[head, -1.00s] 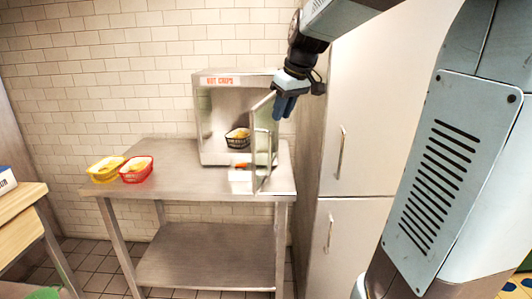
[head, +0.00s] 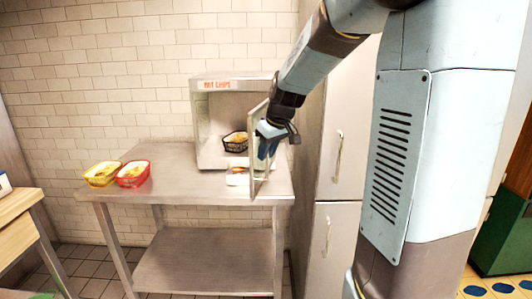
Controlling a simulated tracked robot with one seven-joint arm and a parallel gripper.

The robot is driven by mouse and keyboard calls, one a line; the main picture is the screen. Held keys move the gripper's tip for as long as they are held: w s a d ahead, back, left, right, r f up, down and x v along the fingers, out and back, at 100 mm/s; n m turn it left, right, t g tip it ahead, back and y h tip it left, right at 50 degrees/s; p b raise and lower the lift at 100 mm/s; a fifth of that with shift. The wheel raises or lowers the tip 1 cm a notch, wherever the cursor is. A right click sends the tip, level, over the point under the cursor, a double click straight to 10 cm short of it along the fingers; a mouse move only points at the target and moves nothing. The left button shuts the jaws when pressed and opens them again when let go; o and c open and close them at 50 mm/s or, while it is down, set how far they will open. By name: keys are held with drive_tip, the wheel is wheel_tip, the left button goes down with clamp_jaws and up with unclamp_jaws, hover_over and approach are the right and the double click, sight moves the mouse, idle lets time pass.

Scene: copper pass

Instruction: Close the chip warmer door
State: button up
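The chip warmer (head: 214,80) is a steel cabinet labelled "HOT CHIPS" at the back right of the steel table. Its glass door (head: 254,178) is hinged on the right and stands swung open toward the front. A dark basket of chips (head: 235,141) sits inside the warmer. My gripper (head: 266,152) is at the outer, right side of the door, overlapping its upper part in the view. I cannot tell whether it touches the door.
A yellow basket (head: 102,174) and a red basket (head: 133,174) stand on the left of the steel table (head: 180,183). A white tray (head: 237,178) sits in front of the warmer, partly behind the door. A tall cream fridge (head: 348,165) stands close on the right.

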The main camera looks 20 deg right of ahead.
drive_tip(key=shift+f, duration=0.2)
drive_tip(key=shift+c, duration=0.5)
clamp_jaws()
drive_tip(key=shift+w+a, duration=0.1)
